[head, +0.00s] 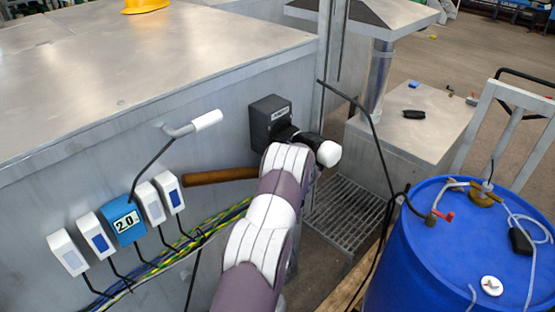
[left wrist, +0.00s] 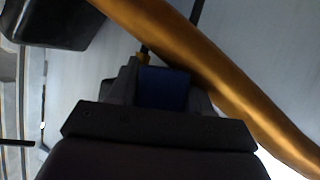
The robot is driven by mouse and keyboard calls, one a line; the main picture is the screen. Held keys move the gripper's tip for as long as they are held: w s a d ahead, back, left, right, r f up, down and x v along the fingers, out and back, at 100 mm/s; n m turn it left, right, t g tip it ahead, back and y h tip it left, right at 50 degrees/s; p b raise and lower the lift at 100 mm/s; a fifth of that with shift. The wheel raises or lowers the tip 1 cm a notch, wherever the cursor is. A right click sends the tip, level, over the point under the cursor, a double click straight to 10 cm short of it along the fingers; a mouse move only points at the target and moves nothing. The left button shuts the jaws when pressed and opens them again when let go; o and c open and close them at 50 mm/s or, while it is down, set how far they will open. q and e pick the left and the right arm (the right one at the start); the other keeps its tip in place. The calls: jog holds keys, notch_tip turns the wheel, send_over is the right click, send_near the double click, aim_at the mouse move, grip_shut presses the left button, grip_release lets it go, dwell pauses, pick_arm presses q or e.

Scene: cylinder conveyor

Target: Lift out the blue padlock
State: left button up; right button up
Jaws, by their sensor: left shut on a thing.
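The blue padlock (left wrist: 164,89) shows in the left wrist view as a small dark blue block between the fingers of my left gripper (left wrist: 162,82). The gripper is shut on it, close beside an amber-brown bar (left wrist: 215,75). In the head view my left arm reaches up from the bottom to the metal wall, near a dark grey switch box (head: 269,115). My own arm hides the padlock there, and the fingertips are not clear. Whether the padlock is still hooked on something is not visible. My right gripper is not in view.
The bar (head: 220,177) also shows in the head view, left of my arm. A bent handle with a white grip (head: 206,120) sticks out above it. Blue and white modules (head: 123,222) with cables line the wall. A blue drum (head: 430,255) stands at the right.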

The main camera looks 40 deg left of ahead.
pick_arm(q)
jog(key=shift+t+y, duration=0.3)
jog(key=r, duration=0.2)
jog(key=w+r, duration=0.1)
jog(key=shift+w+a+r, duration=0.1)
jog(key=shift+a+r, duration=0.25)
jog(key=shift+r, duration=0.05)
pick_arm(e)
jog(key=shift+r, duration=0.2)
pick_arm(q)
jog(key=shift+d+r+p, duration=0.15)
jog(key=shift+d+p, duration=0.25)
jog(key=shift+d, duration=2)
jog(key=shift+s+d, duration=0.7)
jog(key=shift+d, duration=0.25)
jog(key=shift+d+f, duration=0.4)
jog(key=shift+d, duration=0.05)
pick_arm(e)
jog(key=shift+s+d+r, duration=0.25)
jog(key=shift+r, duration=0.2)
pick_arm(q)
jog(key=shift+s, duration=0.1)
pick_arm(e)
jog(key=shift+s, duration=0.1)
